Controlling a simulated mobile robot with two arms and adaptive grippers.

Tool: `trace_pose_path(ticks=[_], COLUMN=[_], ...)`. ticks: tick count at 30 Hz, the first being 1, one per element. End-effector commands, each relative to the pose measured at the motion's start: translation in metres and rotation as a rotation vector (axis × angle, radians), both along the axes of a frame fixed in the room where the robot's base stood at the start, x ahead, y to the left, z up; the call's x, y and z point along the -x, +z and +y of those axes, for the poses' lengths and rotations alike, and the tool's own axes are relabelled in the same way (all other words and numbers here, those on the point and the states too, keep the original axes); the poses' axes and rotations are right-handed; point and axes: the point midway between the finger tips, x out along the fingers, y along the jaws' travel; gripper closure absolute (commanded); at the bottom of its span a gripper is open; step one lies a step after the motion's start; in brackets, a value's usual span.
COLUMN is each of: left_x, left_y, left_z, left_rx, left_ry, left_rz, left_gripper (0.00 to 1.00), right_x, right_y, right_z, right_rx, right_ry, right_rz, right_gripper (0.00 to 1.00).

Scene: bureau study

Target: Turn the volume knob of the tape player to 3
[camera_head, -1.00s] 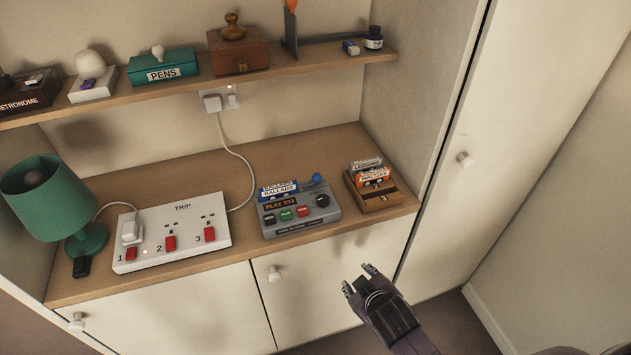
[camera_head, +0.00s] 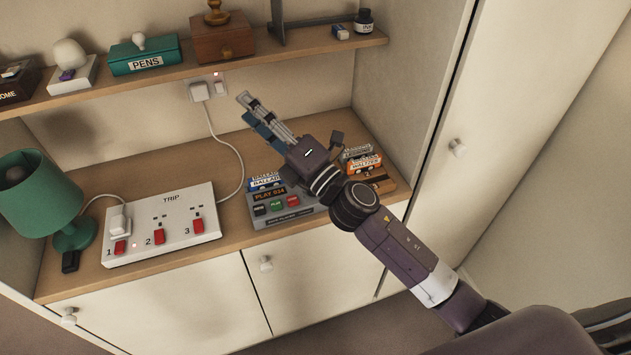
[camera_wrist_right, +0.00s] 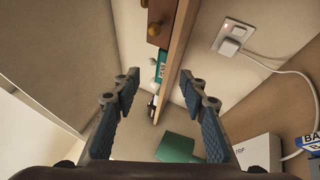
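The grey tape player (camera_head: 262,220) stands on the wooden counter, with a tape marked BALLADS (camera_head: 265,184) at its back. Its display (camera_head: 269,197) reads PLAY with a number, above a row of black, green and red buttons (camera_head: 276,205). The volume knob on its right side is hidden behind my right arm. My right gripper (camera_head: 256,112) is in the air above and behind the player, pointing up and left towards the back wall. The right wrist view shows its two blue fingers (camera_wrist_right: 158,88) apart with nothing between them. My left gripper is not in view.
A white TRIP power strip (camera_head: 170,235) and a green lamp (camera_head: 40,190) stand left of the player. A wooden tape holder (camera_head: 385,186) is at the right. The shelf (camera_head: 120,83) with a PENS box (camera_head: 146,60) runs above; a white cable (camera_head: 232,150) hangs behind.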

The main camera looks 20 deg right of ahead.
Motion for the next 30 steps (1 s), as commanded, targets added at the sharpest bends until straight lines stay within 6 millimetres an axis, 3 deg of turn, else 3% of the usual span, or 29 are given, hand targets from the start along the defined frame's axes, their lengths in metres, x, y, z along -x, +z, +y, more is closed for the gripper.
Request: trace_pose_path(ticks=[3,7,10,13,17,21,27,30], left_x=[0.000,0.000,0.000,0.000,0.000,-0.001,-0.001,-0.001], left_y=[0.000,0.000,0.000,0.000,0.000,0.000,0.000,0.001], left_z=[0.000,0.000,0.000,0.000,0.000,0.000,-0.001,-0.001], left_rx=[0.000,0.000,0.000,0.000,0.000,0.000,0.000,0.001], left_ry=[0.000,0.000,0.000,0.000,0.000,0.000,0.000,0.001], left_rz=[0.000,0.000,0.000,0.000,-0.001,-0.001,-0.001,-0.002], left_gripper=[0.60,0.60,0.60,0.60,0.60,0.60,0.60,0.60], right_x=[0.006,0.018,0.025,0.028,0.027,0.022,0.023,0.026], right_y=[0.014,0.001,-0.022,-0.052,-0.094,-0.124,-0.136,-0.135], right_z=[0.042,0.075,0.085,0.078,0.043,-0.025,-0.114,-0.137], right_rx=[0.265,0.562,0.796,1.028,1.322,1.600,1.831,1.874], right_ry=[0.140,0.301,0.429,0.565,0.757,0.975,1.222,1.286], right_rz=[-0.208,-0.407,-0.536,-0.637,-0.715,-0.724,-0.644,-0.612], right_gripper=[0.61,0.61,0.61,0.61,0.61,0.61,0.61,0.61])
